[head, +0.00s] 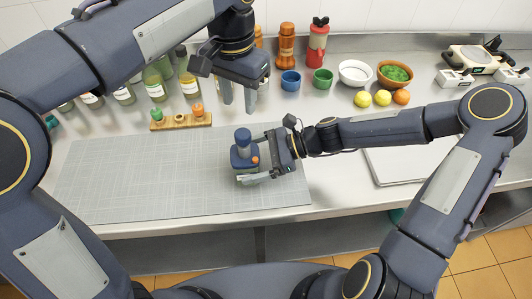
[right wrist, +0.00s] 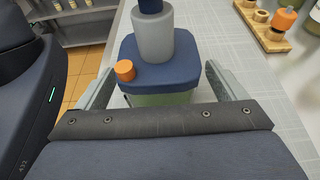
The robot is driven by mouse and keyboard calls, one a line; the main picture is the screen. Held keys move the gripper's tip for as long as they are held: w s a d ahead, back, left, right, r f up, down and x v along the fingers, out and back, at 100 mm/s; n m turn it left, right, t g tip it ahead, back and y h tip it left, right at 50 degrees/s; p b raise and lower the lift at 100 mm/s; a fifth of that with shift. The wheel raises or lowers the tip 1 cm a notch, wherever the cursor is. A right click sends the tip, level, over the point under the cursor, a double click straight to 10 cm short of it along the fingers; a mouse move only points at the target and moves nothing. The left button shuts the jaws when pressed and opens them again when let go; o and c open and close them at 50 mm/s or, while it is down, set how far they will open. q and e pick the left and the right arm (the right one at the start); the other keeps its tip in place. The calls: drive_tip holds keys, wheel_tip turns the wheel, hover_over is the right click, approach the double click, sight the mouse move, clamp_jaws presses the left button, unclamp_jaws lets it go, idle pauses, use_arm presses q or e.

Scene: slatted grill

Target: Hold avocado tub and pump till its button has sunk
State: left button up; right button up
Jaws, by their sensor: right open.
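The avocado tub (head: 240,166) stands upright on the grey mat, with a dark blue lid and a grey pump column topped by a dark blue knob (head: 242,136). In the right wrist view its greenish body (right wrist: 160,99) shows below the lid. The orange button (right wrist: 124,70) stands up from a lid corner. My right gripper (head: 251,163) is open, with its fingers on either side of the tub; a gap shows by the right finger in the wrist view. My left gripper (head: 238,100) is open and empty, above and behind the tub.
The grey mat (head: 130,190) is mostly clear. A wooden holder (head: 182,122) with small pieces stands behind it, before several bottles. Blue (head: 291,80) and green (head: 323,78) cups, a white bowl (head: 355,73) and fruit stand at the back. A white board (head: 405,165) lies right.

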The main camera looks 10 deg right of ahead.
drive_tip(key=shift+x, duration=0.85)
drive_tip(key=shift+c, duration=0.4)
drive_tip(key=c, duration=1.2)
drive_tip(key=o, duration=0.6)
drive_tip(key=c, duration=0.5)
